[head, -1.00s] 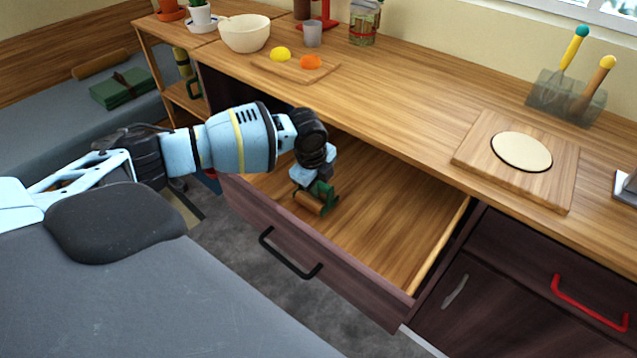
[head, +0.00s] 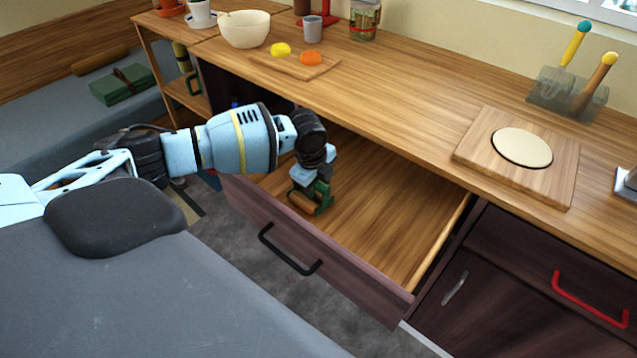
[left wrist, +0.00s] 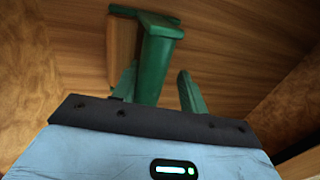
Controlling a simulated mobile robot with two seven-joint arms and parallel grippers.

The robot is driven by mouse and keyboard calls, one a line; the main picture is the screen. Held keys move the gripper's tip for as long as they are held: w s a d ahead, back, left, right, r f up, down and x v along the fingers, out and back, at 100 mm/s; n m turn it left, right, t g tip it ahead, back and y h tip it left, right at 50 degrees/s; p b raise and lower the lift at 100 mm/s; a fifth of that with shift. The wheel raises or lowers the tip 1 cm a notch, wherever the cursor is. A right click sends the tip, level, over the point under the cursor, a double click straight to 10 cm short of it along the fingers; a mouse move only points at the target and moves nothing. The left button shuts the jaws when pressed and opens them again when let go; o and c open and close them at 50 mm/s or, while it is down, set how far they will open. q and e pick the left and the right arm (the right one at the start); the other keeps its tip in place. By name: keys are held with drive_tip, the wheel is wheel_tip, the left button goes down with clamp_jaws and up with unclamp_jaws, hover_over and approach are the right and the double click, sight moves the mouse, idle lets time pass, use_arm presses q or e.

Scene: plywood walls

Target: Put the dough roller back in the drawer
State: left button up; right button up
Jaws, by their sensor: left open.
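The dough roller (head: 304,203) has a wooden cylinder and a green handle. It is inside the open drawer (head: 385,215), near the drawer's left front part, and looks to be at its floor. My left gripper (head: 313,184) is over it, pointing down into the drawer. In the left wrist view the roller's green handle (left wrist: 156,58) lies between the two green fingers of the gripper (left wrist: 158,84), which stand apart with a gap at the right finger. The wooden cylinder is partly hidden behind the handle there. My right gripper is not in view.
The drawer front with its black handle (head: 290,252) faces the grey floor. The counter (head: 410,105) above holds a board with dough (head: 522,147), a small board with yellow and orange pieces (head: 296,66), and a bowl (head: 245,29). The drawer's right side is empty.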

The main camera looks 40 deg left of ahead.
use_arm(q)
drive_tip(key=shift+w+r, duration=0.1)
drive_tip(key=shift+r, duration=0.45)
drive_tip(key=r, duration=0.3)
drive_tip(key=s+r+p, duration=0.1)
drive_tip(key=r, duration=0.3)
drive_tip(key=s+r, duration=0.1)
drive_tip(key=r, duration=0.2)
drive_tip(key=shift+r, duration=0.3)
drive_tip(key=shift+s+r+p, duration=0.25)
drive_tip(key=shift+r+p, duration=0.05)
drive_tip(key=shift+r, duration=0.5)
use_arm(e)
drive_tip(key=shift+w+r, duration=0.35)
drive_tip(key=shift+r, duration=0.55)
use_arm(q)
drive_tip(key=shift+a, duration=0.1)
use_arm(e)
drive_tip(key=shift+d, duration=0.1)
